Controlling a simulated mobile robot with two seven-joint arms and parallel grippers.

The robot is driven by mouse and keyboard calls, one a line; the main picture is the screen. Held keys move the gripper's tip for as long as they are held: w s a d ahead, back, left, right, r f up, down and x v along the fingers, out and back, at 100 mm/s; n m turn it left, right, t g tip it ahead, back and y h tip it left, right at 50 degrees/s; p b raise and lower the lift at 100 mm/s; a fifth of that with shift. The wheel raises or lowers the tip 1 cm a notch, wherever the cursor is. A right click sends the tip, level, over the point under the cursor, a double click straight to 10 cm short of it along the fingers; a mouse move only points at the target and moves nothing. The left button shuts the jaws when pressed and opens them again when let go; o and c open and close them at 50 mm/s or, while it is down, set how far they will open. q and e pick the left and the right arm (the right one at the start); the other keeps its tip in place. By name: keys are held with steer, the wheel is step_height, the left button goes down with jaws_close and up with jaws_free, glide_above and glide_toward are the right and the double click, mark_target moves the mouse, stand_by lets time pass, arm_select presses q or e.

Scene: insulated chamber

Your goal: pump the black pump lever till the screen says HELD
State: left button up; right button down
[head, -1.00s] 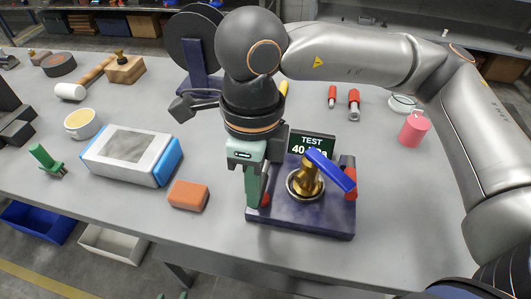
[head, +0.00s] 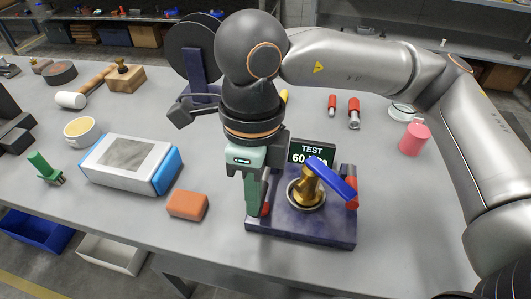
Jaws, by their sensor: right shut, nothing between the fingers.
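The test stand has a dark purple base (head: 300,228) with a brass fitting (head: 306,188) in a round cup. A blue lever (head: 331,180) lies slanted across the fitting. My right gripper (head: 254,206), with green fingers, points down at the stand's left side and is shut and empty. I cannot make out the black pump lever; my gripper and wrist hide that side. My left gripper is not in view.
A red part (head: 351,192) stands at the stand's right. An orange block (head: 188,205) and a white-and-blue device (head: 130,163) lie to the left. A pink bottle (head: 414,137) stands at the right. The bench front right of the stand is clear.

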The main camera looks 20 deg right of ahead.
steer(key=shift+w+d+r+p, duration=0.15)
steer(key=shift+r+p, duration=0.55)
steer(key=shift+r, duration=0.6)
steer(key=shift+w+r+p, duration=0.1)
steer(key=shift+r+p, duration=0.6)
steer(key=shift+r, duration=0.6)
